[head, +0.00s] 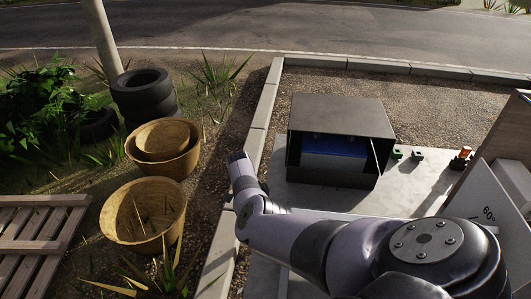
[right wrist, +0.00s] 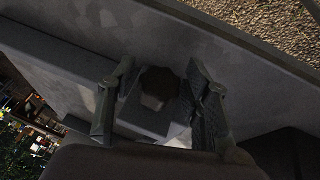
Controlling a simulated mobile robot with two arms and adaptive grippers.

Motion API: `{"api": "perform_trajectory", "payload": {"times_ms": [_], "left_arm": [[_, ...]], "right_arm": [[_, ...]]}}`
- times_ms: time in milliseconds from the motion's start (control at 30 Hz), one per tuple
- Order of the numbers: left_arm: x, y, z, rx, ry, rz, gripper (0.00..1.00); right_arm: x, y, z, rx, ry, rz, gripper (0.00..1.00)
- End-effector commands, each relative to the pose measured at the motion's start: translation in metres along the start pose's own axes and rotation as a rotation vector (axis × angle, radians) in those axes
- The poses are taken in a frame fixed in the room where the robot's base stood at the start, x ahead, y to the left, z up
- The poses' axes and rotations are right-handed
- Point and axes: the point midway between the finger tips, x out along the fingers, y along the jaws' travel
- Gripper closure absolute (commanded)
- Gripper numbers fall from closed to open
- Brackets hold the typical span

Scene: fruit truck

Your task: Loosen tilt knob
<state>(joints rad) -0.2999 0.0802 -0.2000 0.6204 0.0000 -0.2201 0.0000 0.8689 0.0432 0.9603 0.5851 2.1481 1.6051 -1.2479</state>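A dark, rounded knob (right wrist: 159,82) on a grey block shows in the middle of the right wrist view. It looks like the tilt knob. My right gripper (right wrist: 159,72) has its two fingers on either side of the knob, apart, with narrow gaps between them and the knob. The view is dark, and I cannot tell whether either finger touches it. The knob does not show in the head view. A white panel marked 60° (head: 487,212) stands at the right there. My left gripper is not in view.
One of my arms crosses the lower right of the head view. An open grey box (head: 342,116) with a blue thing inside stands on a pale surface. Small green and orange items sit to its right. Baskets (head: 143,217), tyres (head: 142,88) and a pallet (head: 38,245) lie at the left.

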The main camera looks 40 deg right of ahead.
Motion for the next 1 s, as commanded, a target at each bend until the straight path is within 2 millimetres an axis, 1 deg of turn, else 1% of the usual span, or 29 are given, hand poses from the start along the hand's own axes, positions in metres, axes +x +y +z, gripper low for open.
{"api": "perform_trajectory", "payload": {"times_ms": [300,433,567,800,900,1000], "left_arm": [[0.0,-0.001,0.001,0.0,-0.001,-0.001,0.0],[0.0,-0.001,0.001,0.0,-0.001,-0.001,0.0],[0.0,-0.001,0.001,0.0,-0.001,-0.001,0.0],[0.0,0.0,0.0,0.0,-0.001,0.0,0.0],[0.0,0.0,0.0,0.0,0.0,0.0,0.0],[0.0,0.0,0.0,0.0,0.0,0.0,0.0]], "right_arm": [[-0.001,-0.001,0.0,0.001,-0.001,-0.003,0.5],[-0.01,-0.001,0.0,0.001,-0.002,-0.004,0.5],[-0.031,-0.001,0.001,0.001,-0.004,-0.005,0.5],[-0.083,-0.001,0.001,0.001,-0.004,-0.005,0.5],[-0.1,-0.001,0.0,0.0,-0.002,-0.004,0.5],[-0.112,-0.001,0.001,0.0,-0.002,-0.002,0.5]]}}
